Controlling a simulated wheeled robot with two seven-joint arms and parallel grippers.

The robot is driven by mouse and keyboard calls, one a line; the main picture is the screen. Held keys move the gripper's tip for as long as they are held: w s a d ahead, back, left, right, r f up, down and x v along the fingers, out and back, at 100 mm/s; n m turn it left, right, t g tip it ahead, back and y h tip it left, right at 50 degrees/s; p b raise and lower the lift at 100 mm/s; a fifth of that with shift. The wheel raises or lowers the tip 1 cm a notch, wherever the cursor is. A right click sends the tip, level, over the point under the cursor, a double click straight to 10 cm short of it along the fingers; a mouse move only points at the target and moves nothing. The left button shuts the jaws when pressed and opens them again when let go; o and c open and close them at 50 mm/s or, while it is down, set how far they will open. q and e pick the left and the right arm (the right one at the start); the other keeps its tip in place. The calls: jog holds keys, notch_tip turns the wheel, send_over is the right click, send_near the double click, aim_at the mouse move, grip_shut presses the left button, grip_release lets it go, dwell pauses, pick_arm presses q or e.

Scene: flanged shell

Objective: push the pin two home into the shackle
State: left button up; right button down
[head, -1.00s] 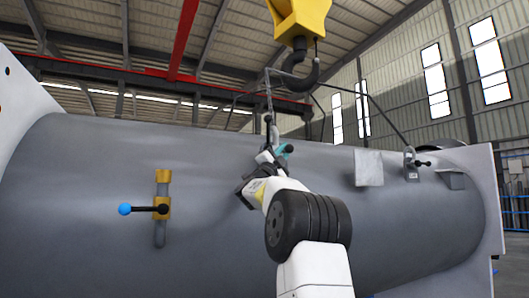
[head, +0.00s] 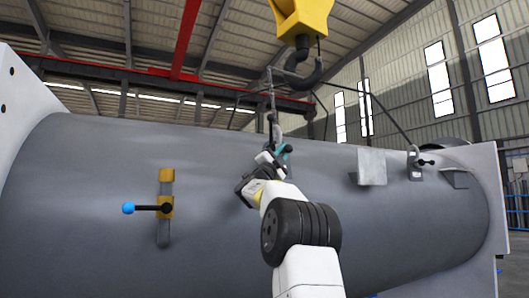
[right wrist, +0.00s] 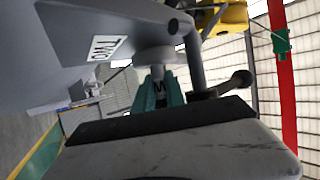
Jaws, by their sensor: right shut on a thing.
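My right gripper (head: 279,153) is at the middle shackle (head: 275,128) near the top of the grey shell (head: 330,215). In the right wrist view its teal fingers (right wrist: 158,92) are shut on pin two, whose dark bar with a ball end (right wrist: 238,82) sticks out to the right. A pale round boss (right wrist: 160,56) lies just past the fingertips, beside a grey lug with a "TWO" label (right wrist: 104,48). The grey shackle bow (right wrist: 192,45) shows at the right of the lug. How deep the pin sits is hidden by the fingers. My left gripper is not in view.
A yellow crane block (head: 298,18) with a dark hook (head: 305,75) hangs above, with sling legs running down. Another shackle (head: 415,165) stands at the right. A bracket with a blue-knobbed lever (head: 128,208) sticks out at the left. A plate (head: 371,166) stands on the shell.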

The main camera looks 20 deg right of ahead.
jog(key=shift+w, duration=0.3)
jog(key=c, duration=1.3)
grip_release()
jog(key=shift+s, duration=0.1)
jog(key=shift+r, duration=0.15)
jog(key=shift+r, duration=0.1)
